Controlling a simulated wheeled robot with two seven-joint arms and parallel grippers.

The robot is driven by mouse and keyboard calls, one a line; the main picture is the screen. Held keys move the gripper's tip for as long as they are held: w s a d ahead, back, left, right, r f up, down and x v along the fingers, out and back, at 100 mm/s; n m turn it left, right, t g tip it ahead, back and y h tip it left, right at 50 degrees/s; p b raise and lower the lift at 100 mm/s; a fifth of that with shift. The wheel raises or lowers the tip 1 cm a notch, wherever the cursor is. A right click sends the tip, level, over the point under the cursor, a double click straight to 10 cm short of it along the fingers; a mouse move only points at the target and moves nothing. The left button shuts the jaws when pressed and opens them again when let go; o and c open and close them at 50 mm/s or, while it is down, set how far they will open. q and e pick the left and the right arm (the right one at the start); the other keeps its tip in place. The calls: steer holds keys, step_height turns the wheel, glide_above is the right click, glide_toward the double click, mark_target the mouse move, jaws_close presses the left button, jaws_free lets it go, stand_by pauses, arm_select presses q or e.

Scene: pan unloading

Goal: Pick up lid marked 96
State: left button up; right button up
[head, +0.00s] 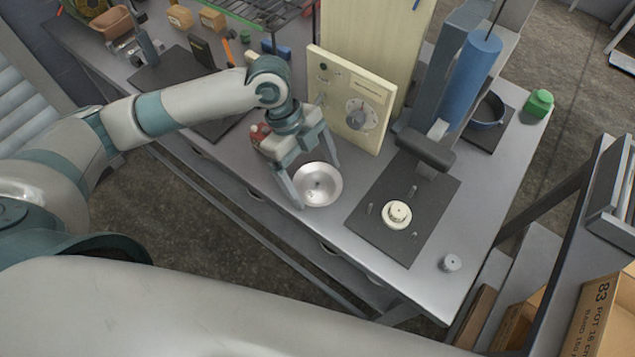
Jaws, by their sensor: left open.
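A round, shiny metal piece (322,196) that looks like the lid lies on the grey workbench, with a small dark spot at its middle. No marking can be read on it, so I cannot tell whether it bears 96. My left gripper (317,185) reaches down over it, open, with one finger at its near left edge and the other at its far right edge. I cannot tell whether the fingers touch it. My right gripper is out of view.
A cream control panel (350,100) with a dial stands just behind the metal piece. A dark plate (427,222) with a white round fitting and a blue-cylinder press (470,80) are to the right. A pan (487,112) and green container (539,103) sit further right.

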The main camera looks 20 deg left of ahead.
mark_target(315, 184)
arm_select(q)
steer(key=c, duration=0.7)
steer(key=shift+r, duration=0.2)
steer(key=shift+c, duration=0.2)
steer(key=shift+r+b, duration=0.4)
steer(key=shift+r, duration=0.2)
step_height(315, 184, up, 2)
steer(key=shift+r+b, duration=0.2)
steer(key=shift+b, duration=0.3)
steer(key=s+d+r+b, duration=0.2)
steer(key=s+d+r, duration=0.5)
steer(key=s, duration=0.2)
steer(key=shift+s, duration=0.2)
